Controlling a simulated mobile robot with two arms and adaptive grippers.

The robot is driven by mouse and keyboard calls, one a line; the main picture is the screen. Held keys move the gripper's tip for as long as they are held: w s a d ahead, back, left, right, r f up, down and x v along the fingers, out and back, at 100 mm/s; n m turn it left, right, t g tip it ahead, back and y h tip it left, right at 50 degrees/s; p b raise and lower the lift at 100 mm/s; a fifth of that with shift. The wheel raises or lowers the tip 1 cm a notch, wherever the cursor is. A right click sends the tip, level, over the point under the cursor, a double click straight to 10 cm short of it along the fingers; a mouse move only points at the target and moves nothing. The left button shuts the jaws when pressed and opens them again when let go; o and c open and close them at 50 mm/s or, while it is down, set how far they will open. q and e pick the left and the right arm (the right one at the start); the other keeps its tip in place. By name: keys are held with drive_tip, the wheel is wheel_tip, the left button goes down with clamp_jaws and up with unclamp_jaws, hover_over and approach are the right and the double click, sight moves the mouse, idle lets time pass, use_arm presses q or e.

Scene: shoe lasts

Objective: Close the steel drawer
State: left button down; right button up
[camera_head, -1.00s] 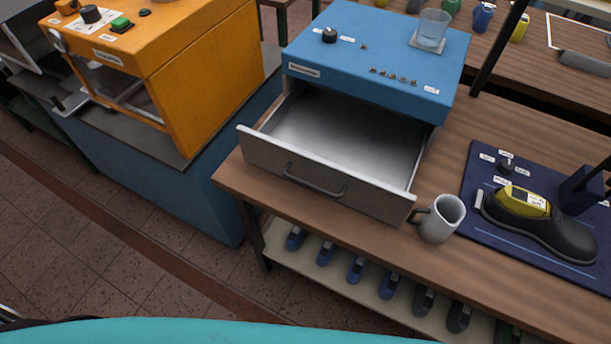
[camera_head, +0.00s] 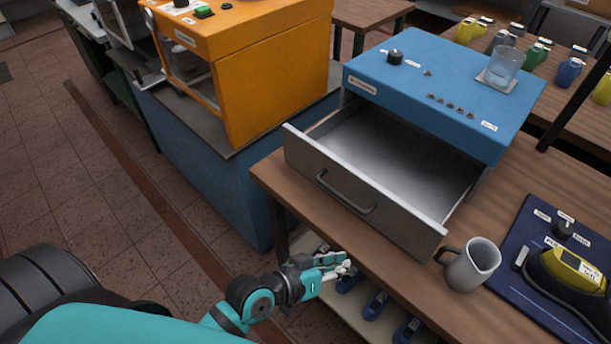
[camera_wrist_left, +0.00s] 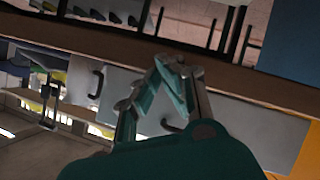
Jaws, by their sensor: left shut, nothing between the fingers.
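The steel drawer (camera_head: 370,189) of the blue cabinet (camera_head: 440,85) is pulled out and empty. Its front panel has a dark bar handle (camera_head: 345,194) and faces my side of the table. My left gripper (camera_head: 346,266) is shut and empty, in front of and below the drawer front, near the table's front edge and apart from the handle. In the left wrist view, the shut fingers (camera_wrist_left: 172,82) show in front of a grey panel with a dark handle (camera_wrist_left: 172,125), probably the drawer front. My right gripper is not in view.
A grey mug (camera_head: 472,266) stands on the wooden table close to the drawer's right front corner. A glass (camera_head: 503,66) stands on the cabinet top. A dark blue mat (camera_head: 520,285) with a shoe last lies at right. An orange machine (camera_head: 270,70) stands at left.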

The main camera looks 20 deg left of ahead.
use_arm(q)
drive_tip(key=w+a+r+n+t+y, duration=0.1)
drive_tip(key=w+a+r+n+t, duration=0.1)
drive_tip(key=r+n+t, duration=0.3)
drive_tip(key=w+a+r+n+t+y, duration=0.1)
drive_tip(key=w+r+n+t+y, duration=0.15)
drive_tip(key=r+n, duration=0.35)
drive_tip(key=a+n+t+y, duration=0.1)
drive_tip(key=a+n+y, duration=0.5)
drive_tip(key=n, duration=0.1)
drive_tip(key=n+g+y+p, duration=0.2)
drive_tip(key=n+g+y, duration=0.1)
drive_tip(key=n+y, duration=0.2)
approach(298, 155)
drive_tip(key=a, duration=0.3)
drive_tip(key=shift+w+a, duration=0.15)
drive_tip(key=shift+w, duration=0.05)
drive_tip(key=w, duration=0.3)
drive_tip(key=shift+w+d, duration=0.15)
drive_tip(key=shift+d, duration=0.25)
drive_tip(key=shift+w+d+f, duration=0.1)
drive_tip(key=shift+w+d, duration=0.1)
drive_tip(key=shift+w, duration=0.2)
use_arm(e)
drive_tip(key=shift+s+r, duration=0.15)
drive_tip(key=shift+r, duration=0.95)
use_arm(q)
drive_tip(key=shift+w, duration=0.1)
